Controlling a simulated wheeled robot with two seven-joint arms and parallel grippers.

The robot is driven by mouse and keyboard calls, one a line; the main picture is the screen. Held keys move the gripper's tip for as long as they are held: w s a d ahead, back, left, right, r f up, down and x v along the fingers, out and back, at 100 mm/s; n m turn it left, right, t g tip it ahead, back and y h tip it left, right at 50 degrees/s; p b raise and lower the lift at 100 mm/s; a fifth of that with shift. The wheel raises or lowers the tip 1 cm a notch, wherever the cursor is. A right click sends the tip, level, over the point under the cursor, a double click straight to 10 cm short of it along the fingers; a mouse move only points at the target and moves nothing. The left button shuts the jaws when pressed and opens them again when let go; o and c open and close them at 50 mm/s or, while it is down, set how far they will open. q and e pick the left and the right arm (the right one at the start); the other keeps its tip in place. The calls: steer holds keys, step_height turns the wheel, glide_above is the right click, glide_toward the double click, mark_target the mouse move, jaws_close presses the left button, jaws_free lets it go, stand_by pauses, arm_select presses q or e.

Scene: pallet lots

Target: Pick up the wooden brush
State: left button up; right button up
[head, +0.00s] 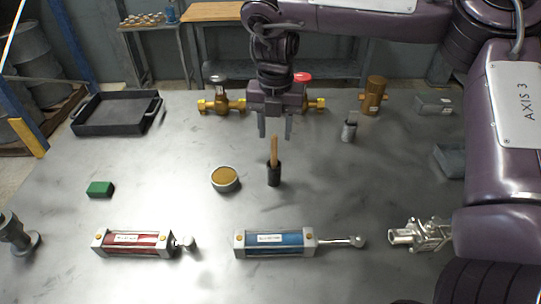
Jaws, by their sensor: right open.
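The wooden brush (274,150) stands upright near the middle of the table, its pale wooden handle up and a dark lower part (274,175) resting at the tabletop. My right gripper (275,136) points down just above and around the top of the handle in the head view. Its two fingers are apart, one on each side of the handle's upper end in the picture. I cannot tell how far apart in depth they are. My left gripper is not in view.
A round tin (225,179) stands left of the brush. Red (138,241) and blue (275,240) cylinders lie in front. Brass valves (222,104) stand behind, and a small metal part (349,130) to the right. A black tray (117,112) sits back left. The table (180,205) is clear between.

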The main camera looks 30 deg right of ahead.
mark_target(274, 147)
steer(key=shift+f, duration=0.6)
steer(key=f, duration=0.4)
steer(key=shift+w+d+f+p, duration=0.1)
steer(key=shift+w+f+p, duration=0.1)
steer(key=shift+w+p, duration=0.1)
steer(key=shift+f, duration=0.25)
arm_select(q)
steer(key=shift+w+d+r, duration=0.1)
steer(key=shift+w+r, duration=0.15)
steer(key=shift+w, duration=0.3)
arm_select(e)
jaws_close()
